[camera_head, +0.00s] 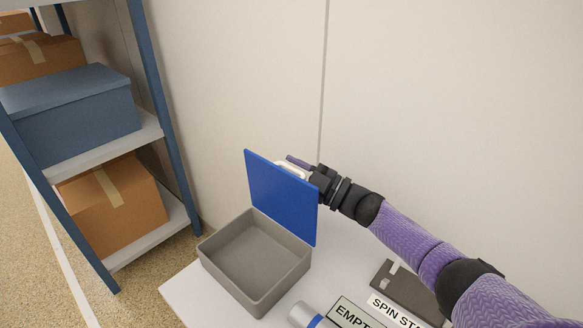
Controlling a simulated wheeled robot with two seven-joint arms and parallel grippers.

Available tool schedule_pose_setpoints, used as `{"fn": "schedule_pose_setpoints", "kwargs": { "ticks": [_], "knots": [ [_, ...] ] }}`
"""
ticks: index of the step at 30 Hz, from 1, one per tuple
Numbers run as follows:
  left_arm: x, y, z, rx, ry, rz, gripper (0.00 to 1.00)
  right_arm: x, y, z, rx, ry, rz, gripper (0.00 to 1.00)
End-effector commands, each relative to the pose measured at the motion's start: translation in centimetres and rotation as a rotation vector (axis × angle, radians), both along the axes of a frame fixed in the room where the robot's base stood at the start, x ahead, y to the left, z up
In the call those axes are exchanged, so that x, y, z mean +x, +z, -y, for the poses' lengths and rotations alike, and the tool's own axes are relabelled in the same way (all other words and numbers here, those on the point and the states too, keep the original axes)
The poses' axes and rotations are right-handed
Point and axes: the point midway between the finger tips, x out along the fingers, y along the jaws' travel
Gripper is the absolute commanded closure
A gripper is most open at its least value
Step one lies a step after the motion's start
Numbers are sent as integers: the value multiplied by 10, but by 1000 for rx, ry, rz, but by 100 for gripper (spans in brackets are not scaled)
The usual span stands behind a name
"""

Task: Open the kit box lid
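The kit box (257,262) is a grey open-topped box on the white table, and its inside looks empty. Its blue lid (280,197) stands upright along the box's far right edge, so the box is open. My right gripper (296,167) is behind the lid's upper right part, with the arm coming in from the right. The lid hides part of the gripper, so I cannot tell whether its fingers are open, shut or touching the lid. My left gripper is not in view.
The white table (190,292) also holds a dark plate (410,290), a label reading "SPIN STA", a label beginning "EMPT" (352,316) and a grey-blue cylinder (305,315). A blue-framed shelf (160,130) with boxes stands at left. A pale wall is close behind.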

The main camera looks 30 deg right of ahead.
Motion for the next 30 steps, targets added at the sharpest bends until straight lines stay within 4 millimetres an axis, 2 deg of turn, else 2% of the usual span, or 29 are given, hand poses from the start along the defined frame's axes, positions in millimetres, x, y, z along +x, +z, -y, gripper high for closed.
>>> {"fn": "schedule_pose_setpoints", "kwargs": {
  "ticks": [9,15,22,30],
  "knots": [
    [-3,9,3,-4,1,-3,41,-47,-15,34,-1,-1,-4,68],
    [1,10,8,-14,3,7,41,-70,-22,50,-1,-1,-1,68],
    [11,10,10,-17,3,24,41,-75,-23,54,0,0,0,68],
    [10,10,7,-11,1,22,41,-75,-23,54,0,0,0,68]
  ]
}}
